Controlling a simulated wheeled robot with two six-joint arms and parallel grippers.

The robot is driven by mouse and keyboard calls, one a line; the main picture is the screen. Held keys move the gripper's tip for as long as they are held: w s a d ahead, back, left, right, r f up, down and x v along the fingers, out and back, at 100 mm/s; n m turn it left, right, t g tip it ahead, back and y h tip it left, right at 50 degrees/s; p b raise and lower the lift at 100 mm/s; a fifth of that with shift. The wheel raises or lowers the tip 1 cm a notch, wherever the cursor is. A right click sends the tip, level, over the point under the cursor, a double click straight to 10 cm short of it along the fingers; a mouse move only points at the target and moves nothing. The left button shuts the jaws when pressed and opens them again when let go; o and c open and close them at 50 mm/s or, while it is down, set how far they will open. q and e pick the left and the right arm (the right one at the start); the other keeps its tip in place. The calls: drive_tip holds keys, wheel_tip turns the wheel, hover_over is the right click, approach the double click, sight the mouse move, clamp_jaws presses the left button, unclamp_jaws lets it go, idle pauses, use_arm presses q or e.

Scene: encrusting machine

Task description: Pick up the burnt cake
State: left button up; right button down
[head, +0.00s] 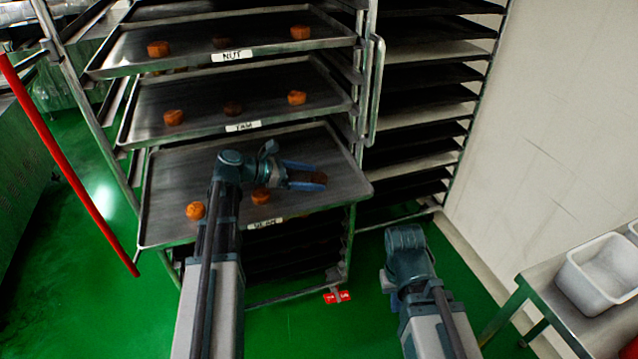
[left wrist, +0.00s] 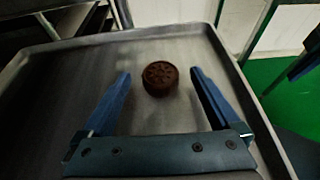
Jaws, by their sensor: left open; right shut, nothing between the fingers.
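The burnt cake (head: 319,177) is a dark brown round cake on the lowest pulled-out tray (head: 165,180) of the rack. My left gripper (head: 306,179) is open above this tray, with its blue fingers on either side of the cake. In the left wrist view the dark cake (left wrist: 160,78) sits upright on the tray, between and slightly beyond the open fingertips (left wrist: 160,75). It looks untouched by either finger. My right gripper (head: 406,240) is shut and empty, low to the right of the rack; its fingertips are hard to make out.
An orange cake (head: 195,210) and a browner cake (head: 261,196) share this tray. The trays above (head: 290,75) hold more cakes. A rack post (head: 374,90) stands at right. A white bin (head: 597,275) sits on a side table. Green floor lies open between.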

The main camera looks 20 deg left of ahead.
use_arm(q)
drive_tip(key=shift+w+d+f, duration=0.3)
drive_tip(key=shift+d, duration=0.25)
drive_tip(key=c, duration=1.4)
drive_tip(key=shift+c, duration=0.2)
use_arm(e)
drive_tip(key=shift+f, duration=0.25)
use_arm(q)
drive_tip(key=shift+r, duration=0.25)
use_arm(e)
drive_tip(key=shift+r, duration=0.15)
